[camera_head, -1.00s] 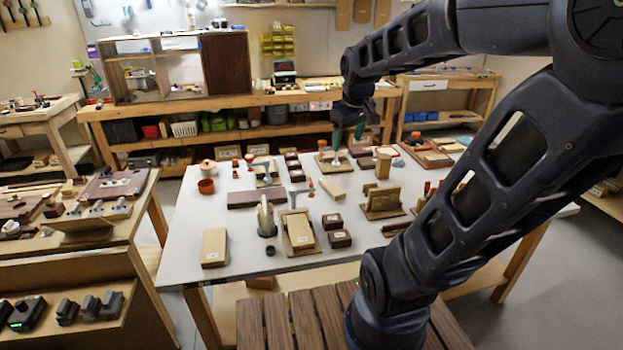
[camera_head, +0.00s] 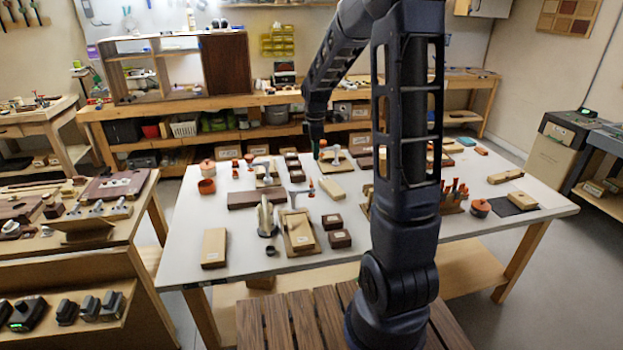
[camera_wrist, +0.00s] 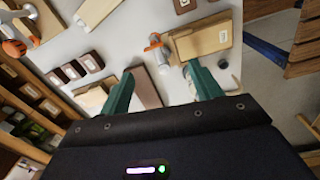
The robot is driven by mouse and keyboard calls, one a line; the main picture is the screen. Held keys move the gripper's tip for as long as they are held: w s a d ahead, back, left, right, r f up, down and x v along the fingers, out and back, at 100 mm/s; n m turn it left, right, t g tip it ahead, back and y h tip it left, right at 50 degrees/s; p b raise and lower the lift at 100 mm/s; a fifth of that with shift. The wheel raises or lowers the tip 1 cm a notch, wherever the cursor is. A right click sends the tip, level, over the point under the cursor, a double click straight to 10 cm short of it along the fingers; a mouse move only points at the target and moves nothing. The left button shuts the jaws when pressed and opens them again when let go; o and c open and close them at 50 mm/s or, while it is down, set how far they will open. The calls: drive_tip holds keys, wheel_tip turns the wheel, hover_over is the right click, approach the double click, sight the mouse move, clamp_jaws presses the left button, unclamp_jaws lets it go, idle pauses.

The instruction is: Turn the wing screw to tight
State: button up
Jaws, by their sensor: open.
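I cannot tell for sure which part is the wing screw. A grey T-shaped piece (camera_head: 297,193) with orange beside it stands mid-table; it also shows in the wrist view (camera_wrist: 157,50), beyond the fingertips. A board fixture (camera_head: 335,157) with a pale upright part and an orange knob stands farther back. An orange knob on a board (camera_wrist: 14,47) shows at the upper left of the wrist view. My gripper (camera_head: 316,147) is above the back of the table near that fixture. In the wrist view its green fingers (camera_wrist: 160,85) are apart with nothing held between them.
The white table (camera_head: 190,240) holds several small dark boxes (camera_head: 339,238), a dark brown strip (camera_head: 245,200), a tan block (camera_head: 214,247) and an orange pot (camera_head: 207,186). My arm hides part of the table's right half. Clear tabletop shows at the front left.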

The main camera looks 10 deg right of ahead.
drive_tip(key=shift+n, duration=0.8)
drive_tip(key=f, duration=0.4)
drive_tip(key=w+f, duration=0.1)
drive_tip(key=f, duration=0.4)
drive_tip(key=w+f, duration=0.1)
drive_tip(key=f, duration=0.4)
drive_tip(key=shift+w+a, duration=0.2)
drive_tip(key=shift+a, duration=0.15)
drive_tip(key=c, duration=1)
